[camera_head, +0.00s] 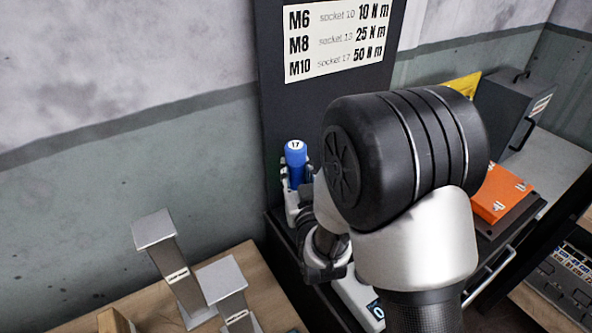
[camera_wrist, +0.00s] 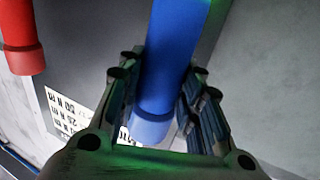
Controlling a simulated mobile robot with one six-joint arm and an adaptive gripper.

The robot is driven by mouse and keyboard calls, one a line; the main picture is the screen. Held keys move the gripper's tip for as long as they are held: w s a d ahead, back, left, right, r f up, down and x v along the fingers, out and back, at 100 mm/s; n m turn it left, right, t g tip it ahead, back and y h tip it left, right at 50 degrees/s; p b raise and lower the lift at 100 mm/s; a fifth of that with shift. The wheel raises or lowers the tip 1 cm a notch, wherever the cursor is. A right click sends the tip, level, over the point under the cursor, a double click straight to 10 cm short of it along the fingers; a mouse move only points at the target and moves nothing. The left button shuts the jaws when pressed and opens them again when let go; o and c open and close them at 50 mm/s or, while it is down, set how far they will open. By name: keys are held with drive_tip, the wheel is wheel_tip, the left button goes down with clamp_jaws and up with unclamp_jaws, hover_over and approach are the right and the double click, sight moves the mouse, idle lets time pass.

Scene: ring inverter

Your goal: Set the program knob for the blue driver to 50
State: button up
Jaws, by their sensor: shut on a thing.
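A blue driver (camera_head: 296,165) with a white cap marked 17 stands upright in front of the dark back panel in the head view. In the wrist view my gripper (camera_wrist: 160,88) is shut on the blue driver (camera_wrist: 172,55), with a finger on each side of it. In the head view my arm hides most of my gripper. A white unit (camera_head: 352,292) with a dark display that seems to read 0 shows below my arm, partly covered. I cannot make out a program knob on it.
A sign (camera_head: 335,42) lists M6 10 Nm, M8 25 Nm and M10 50 Nm, with socket 17 for M10. A red driver (camera_wrist: 20,40) hangs left in the wrist view. Metal posts (camera_head: 173,262) stand at lower left. An orange block (camera_head: 500,193) and a control panel (camera_head: 570,272) are at right.

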idle(0.3)
drive_tip(key=o, duration=1.3)
drive_tip(key=shift+f, duration=0.15)
